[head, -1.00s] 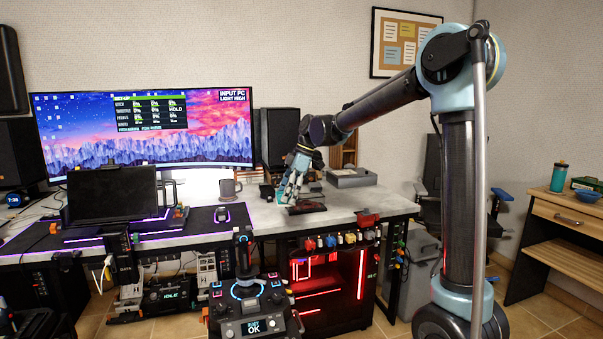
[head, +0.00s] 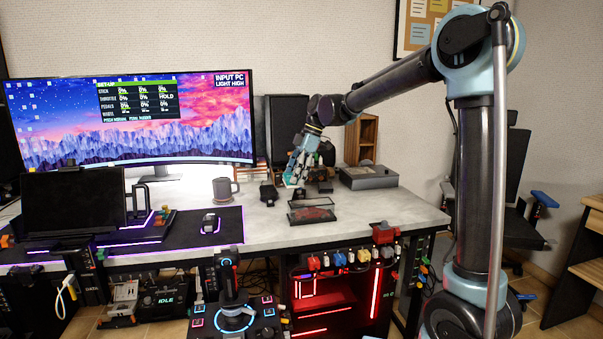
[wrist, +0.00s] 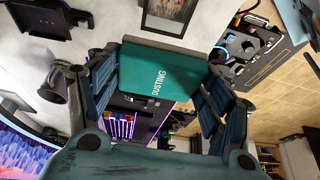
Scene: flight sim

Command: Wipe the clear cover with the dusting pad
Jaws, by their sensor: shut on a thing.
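My gripper (head: 296,175) is over the grey desk in the head view. The pad is small and mostly hidden by the fingers in the head view. The clear cover (head: 311,207) is a low see-through box on a dark base with something red inside, near the desk's front edge. My gripper is behind and slightly left of it, apart from it. A dark-framed box at the top of the wrist view (wrist: 171,12) appears to be the cover.
A grey mug (head: 224,189) and a mouse (head: 209,222) stand to the left. A grey case (head: 368,177) and small dark items lie behind and right of the cover. A joystick (head: 229,280) stands in front of the desk.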

